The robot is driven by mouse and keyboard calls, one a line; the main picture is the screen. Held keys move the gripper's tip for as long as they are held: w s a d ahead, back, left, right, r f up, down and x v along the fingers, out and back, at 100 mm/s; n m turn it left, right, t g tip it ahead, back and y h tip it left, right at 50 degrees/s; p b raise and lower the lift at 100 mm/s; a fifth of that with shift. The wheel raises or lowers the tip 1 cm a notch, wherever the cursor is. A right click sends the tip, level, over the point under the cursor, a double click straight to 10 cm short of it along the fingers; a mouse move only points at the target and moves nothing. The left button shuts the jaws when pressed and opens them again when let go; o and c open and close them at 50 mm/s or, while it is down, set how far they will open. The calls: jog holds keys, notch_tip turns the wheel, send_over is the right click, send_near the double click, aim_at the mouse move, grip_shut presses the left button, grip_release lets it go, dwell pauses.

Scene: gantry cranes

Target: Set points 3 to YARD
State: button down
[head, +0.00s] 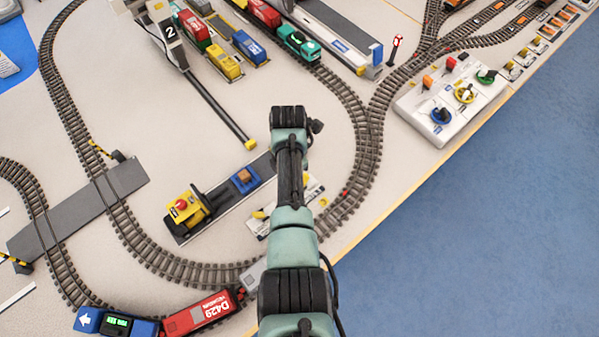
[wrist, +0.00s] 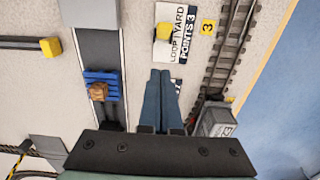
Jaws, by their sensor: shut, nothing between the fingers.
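The points 3 plate (wrist: 178,48) is white and reads LOOP, YARD and POINTS 3 in the wrist view. A yellow lever knob (wrist: 163,32) stands on its left part; I cannot tell which word it leans to. A yellow marker with a 3 (wrist: 208,27) lies right of the plate, beside the track. My arm hides the fingers in the head view.
A second plate (wrist: 178,84) is partly behind my fingers. A grey strip with a blue tray (wrist: 102,78) lies left. A grey wagon (wrist: 218,122) stands on the track (wrist: 232,50) at right.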

notch_tip(320, 180, up, 10)
jog(key=d, duration=0.1)
jog(key=shift+w+r+b, duration=0.15)
jog(key=shift+w+b, duration=0.2)
jog(key=shift+b, duration=0.05)
jog(key=shift+d, duration=0.15)
